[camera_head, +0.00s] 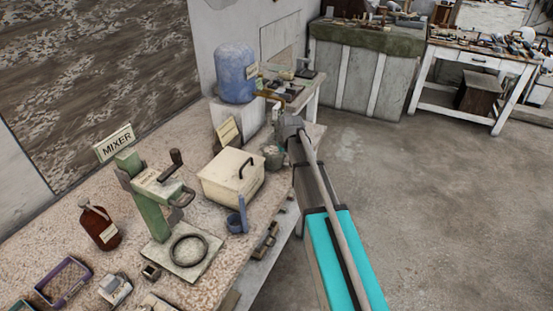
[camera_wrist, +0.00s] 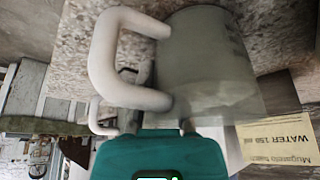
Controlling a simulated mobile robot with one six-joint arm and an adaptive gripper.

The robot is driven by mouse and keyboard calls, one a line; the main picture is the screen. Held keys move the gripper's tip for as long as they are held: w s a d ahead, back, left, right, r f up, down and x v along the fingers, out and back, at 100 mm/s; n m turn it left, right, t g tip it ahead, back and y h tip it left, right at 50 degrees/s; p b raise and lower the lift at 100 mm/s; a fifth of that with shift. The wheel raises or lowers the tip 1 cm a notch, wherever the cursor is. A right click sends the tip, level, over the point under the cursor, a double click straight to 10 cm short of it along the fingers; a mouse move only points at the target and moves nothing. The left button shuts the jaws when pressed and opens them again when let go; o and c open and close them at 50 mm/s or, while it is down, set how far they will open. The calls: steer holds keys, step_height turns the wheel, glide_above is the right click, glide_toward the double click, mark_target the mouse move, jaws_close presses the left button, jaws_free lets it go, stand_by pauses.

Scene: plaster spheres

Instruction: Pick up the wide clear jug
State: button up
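The wide clear jug (camera_wrist: 210,62) fills the upper middle of the wrist view, a cloudy grey-green body with a thick white handle (camera_wrist: 103,55) on its left. It appears upside down in this view. In the head view the jug (camera_head: 273,157) is small, on the bench edge and partly hidden beside my gripper (camera_head: 288,137). My teal gripper (camera_wrist: 160,126) is at the bottom of the wrist view, close to the jug and the handle's end. Its short visible finger parts are apart, so it looks open. I cannot tell whether they touch the jug.
A cream box (camera_head: 230,178) stands just left of the jug on the bench. A blue barrel (camera_head: 236,74) is behind it. A yellow water label (camera_wrist: 278,145) shows in the wrist view. The green mixer (camera_head: 160,205) stands nearer. The floor to the right is clear.

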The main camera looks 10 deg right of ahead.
steer(key=shift+r, duration=0.2)
jaws_close()
step_height(320, 180, up, 3)
steer(key=p, duration=0.3)
steer(key=shift+f, duration=0.15)
steer(key=s+d+r+p, duration=0.1)
steer(key=r+p, duration=0.1)
steer(key=s+d+r+p, duration=0.1)
steer(key=r+p, duration=0.1)
steer(key=s+d+r+p, duration=0.1)
steer(key=s+r+p, duration=0.1)
steer(key=shift+d+r+p, duration=0.1)
steer(key=shift+r+p, duration=0.1)
steer(key=shift+p, duration=0.1)
steer(key=s+d+r+p, duration=0.3)
steer(key=s+d, duration=0.2)
steer(key=s, duration=0.1)
steer(key=shift+s+d+r, duration=0.25)
steer(key=shift+s+d, duration=0.05)
steer(key=shift+s, duration=0.1)
steer(key=shift+d, duration=0.15)
stand_by(0.6)
